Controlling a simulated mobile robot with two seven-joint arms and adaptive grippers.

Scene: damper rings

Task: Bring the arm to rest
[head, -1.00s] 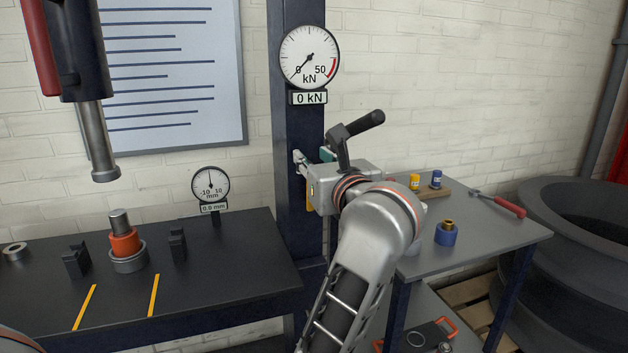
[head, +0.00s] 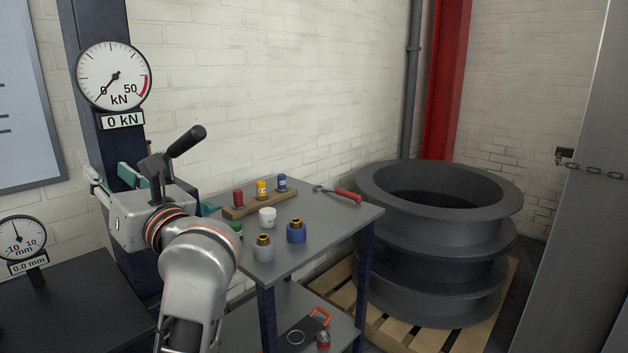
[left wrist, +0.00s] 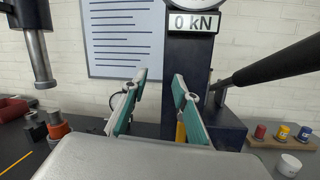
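My left gripper (head: 115,180) is in front of the dark blue press column (head: 95,30), below the force gauge (head: 114,76), which reads 0 kN. In the left wrist view its two teal-padded fingers (left wrist: 158,105) stand apart with nothing held between them. A black lever handle (head: 185,141) rises close beside the gripper's body; it also shows at the right of the left wrist view (left wrist: 265,67). Whether the gripper touches it I cannot tell. My right gripper is not in view.
A grey side table (head: 325,215) carries a wooden rack of small pots (head: 240,211), a white pot (head: 267,217), two bushings (head: 297,231) and a red-handled tool (head: 345,195). Large black rings (head: 440,250) are stacked on a pallet (head: 400,335). The press bench (head: 70,320) is at lower left.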

